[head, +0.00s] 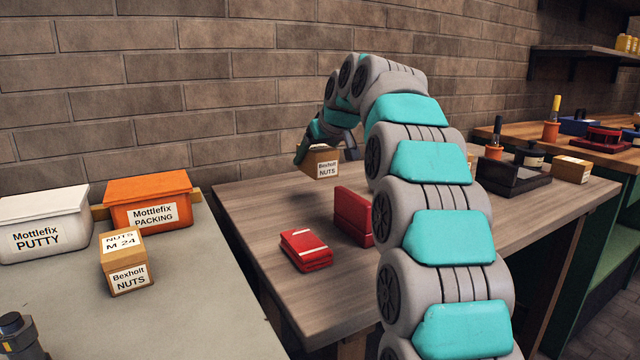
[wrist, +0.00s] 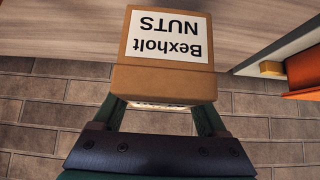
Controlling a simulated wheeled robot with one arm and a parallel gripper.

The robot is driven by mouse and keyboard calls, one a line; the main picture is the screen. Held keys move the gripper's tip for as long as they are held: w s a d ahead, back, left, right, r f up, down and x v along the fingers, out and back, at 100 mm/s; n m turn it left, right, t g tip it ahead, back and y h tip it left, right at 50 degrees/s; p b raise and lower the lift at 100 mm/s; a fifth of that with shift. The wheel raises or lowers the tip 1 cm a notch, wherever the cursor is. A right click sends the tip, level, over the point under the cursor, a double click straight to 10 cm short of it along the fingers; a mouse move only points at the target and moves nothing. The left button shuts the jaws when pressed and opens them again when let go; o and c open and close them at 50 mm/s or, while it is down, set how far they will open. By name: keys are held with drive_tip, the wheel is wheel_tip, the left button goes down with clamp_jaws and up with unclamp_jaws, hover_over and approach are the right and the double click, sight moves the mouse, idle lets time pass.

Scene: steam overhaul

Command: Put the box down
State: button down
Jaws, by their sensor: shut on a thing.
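A brown cardboard box (head: 321,164) labelled "Bexholt NUTS" is in my gripper (head: 320,150) near the back of the wooden table (head: 270,206). In the wrist view the box (wrist: 166,68) fills the middle, its label upside down. My gripper (wrist: 160,115) is shut on it, one finger on each side. The box looks upright in the head view. I cannot tell whether its underside touches the table or hangs just above it.
A similar "Bexholt NUTS" M 24 box (head: 128,262) stands on the grey bench at left, with an orange packing tub (head: 148,196) and a white putty tub (head: 42,222). A brick wall stands behind.

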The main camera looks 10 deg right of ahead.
sight(328, 163)
drive_tip(key=shift+f, duration=3.45)
drive_tip(key=shift+f, duration=0.2)
unclamp_jaws()
drive_tip(key=shift+r, duration=0.2)
drive_tip(key=v, duration=1.2)
drive_tip(key=shift+b, duration=0.35)
